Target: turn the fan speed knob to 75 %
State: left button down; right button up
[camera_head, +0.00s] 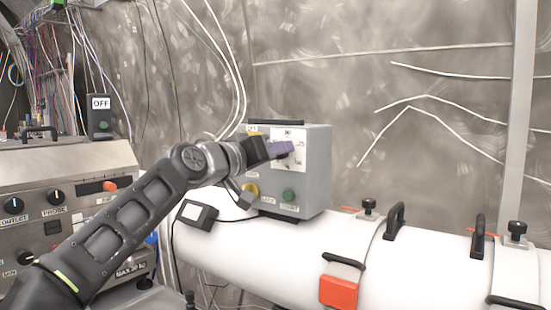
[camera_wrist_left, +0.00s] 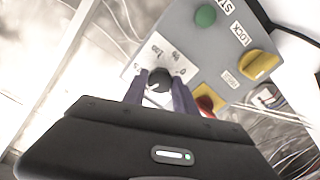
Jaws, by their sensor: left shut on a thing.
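The grey control box (camera_head: 315,172) stands on the white pipe and carries a white dial plate (camera_head: 298,133). The fan speed knob (camera_wrist_left: 158,78) is small and dark, at the centre of its dial in the left wrist view. My left gripper (camera_head: 281,149) reaches the dial from the left in the head view. Its two purple-grey fingers (camera_wrist_left: 159,92) are shut on the knob, one on each side. The fingers and arm hide part of the dial, and I cannot read the exact setting. My right gripper is not in view.
The box also has a green button (camera_wrist_left: 205,15), a yellow knob (camera_wrist_left: 258,65) and a red button (camera_wrist_left: 207,104) close to the dial. A panel with black knobs (camera_head: 70,215) stands at left. The white pipe (camera_head: 430,265) bears black handles and a red-orange latch (camera_head: 338,292).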

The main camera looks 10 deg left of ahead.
pick_arm(q)
jog(key=m+b, duration=0.2)
jog(key=m, duration=0.7)
jog(key=shift+f, duration=0.1)
jog(key=shift+m, duration=0.3)
jog(key=c, duration=1)
grip_release()
